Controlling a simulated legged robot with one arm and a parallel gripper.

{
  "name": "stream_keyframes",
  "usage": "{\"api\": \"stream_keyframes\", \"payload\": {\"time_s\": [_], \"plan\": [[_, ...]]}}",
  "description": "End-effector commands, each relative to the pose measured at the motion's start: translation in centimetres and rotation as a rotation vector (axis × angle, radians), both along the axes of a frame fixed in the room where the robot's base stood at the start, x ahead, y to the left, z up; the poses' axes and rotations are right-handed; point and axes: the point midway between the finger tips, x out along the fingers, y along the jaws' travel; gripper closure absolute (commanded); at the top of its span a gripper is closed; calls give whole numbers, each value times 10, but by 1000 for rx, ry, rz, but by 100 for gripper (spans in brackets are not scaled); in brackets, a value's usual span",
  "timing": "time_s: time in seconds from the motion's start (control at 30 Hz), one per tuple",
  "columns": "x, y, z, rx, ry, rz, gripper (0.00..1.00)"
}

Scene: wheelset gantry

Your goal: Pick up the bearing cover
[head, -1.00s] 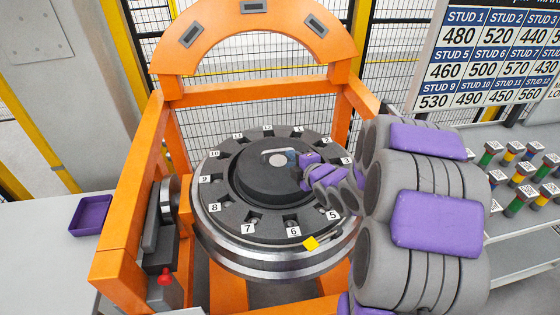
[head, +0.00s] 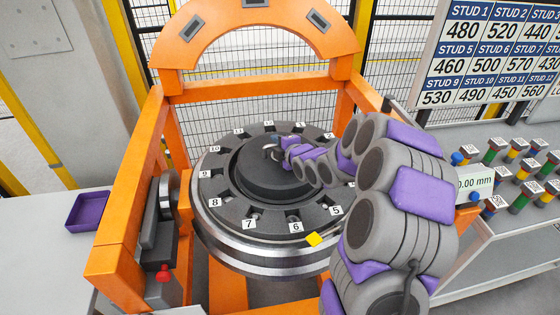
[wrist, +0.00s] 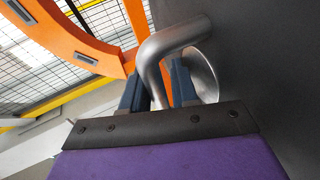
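The bearing cover (head: 270,183) is a dark grey round disc at the middle of the large wheel-like assembly (head: 245,245). It lies flat inside the ring of numbered slots. In the wrist view its dark face (wrist: 275,70) fills the right side, with a bent silver handle (wrist: 178,38) on it. My gripper (head: 273,149) is at this handle, over the far part of the cover. In the wrist view its two dark blue fingers (wrist: 158,88) flank the handle bar closely and appear shut on it. Their tips are partly hidden by the handle.
The orange gantry frame (head: 125,225) surrounds the wheel, with an arch behind. A purple tray (head: 89,211) lies on the left bench. Coloured studs (head: 520,196) stand on the right bench. A yellow marker (head: 314,239) sits at the wheel's front rim.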

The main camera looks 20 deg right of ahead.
Motion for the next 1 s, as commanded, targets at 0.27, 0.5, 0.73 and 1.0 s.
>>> {"api": "stream_keyframes", "payload": {"time_s": [0.27,0.5,0.73,1.0], "plan": [[3,-1,-1,1,1,0,71],[2,-1,-2,2,2,0,93],[2,-1,-3,2,4,0,100],[2,-1,-3,2,6,0,100]]}}
